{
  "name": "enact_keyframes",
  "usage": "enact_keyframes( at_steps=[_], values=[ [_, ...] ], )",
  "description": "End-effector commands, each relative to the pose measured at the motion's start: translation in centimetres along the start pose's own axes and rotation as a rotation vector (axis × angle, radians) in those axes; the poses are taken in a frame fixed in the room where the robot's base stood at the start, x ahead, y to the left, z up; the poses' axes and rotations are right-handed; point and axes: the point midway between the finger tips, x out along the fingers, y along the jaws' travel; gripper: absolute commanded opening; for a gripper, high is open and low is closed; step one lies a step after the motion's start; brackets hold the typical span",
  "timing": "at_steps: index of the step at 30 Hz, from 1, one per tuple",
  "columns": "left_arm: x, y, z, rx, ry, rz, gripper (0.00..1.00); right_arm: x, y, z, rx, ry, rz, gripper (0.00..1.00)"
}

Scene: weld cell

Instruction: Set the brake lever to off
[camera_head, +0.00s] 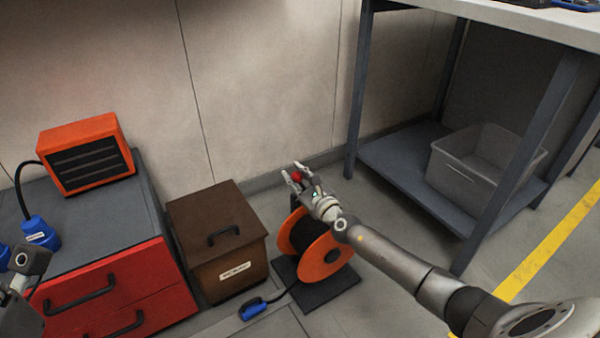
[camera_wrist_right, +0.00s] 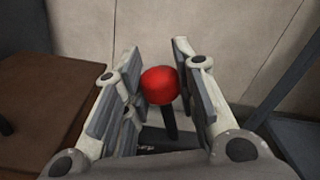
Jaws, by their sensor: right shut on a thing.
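The brake lever has a red ball knob (camera_wrist_right: 160,85) on a dark stem and stands at the orange cable reel (camera_head: 331,250). My right gripper (camera_head: 293,175) is at the top of the reel, with its fingers on either side of the knob and shut on it. In the right wrist view the knob sits between the two fingers, and the stem runs down below it. The lever's base and any on or off marking are hidden. Only a part of my left arm shows at the left edge of the head view; its gripper is not seen.
A brown box (camera_head: 198,218) with a handle stands left of the reel. A red drawer cabinet (camera_head: 152,285) carries an orange heater-like unit (camera_head: 113,127). A grey bin (camera_head: 445,175) sits on the table's lower shelf (camera_head: 392,153). A blue plug (camera_head: 253,308) lies on the floor.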

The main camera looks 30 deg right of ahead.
Motion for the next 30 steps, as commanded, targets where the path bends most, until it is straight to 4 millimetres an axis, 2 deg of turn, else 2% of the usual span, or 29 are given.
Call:
enact_keyframes(
  at_steps=[17,18,22,30],
  values=[
    [-0.13,0.00,0.05,-0.001,-0.006,-0.002,0.40,-0.02,0.36,-0.06,-0.034,0.001,0.002,0.00],
    [-0.13,0.00,0.05,-0.001,-0.006,-0.002,0.40,-0.02,0.36,-0.06,-0.034,0.001,0.003,0.30],
    [-0.13,0.00,0.06,-0.001,-0.006,-0.002,0.40,-0.02,0.35,-0.05,-0.033,0.001,0.002,0.47],
    [-0.12,-0.03,0.05,-0.001,-0.005,-0.002,0.40,-0.01,0.29,-0.03,-0.032,0.000,0.001,0.48]
  ],
)
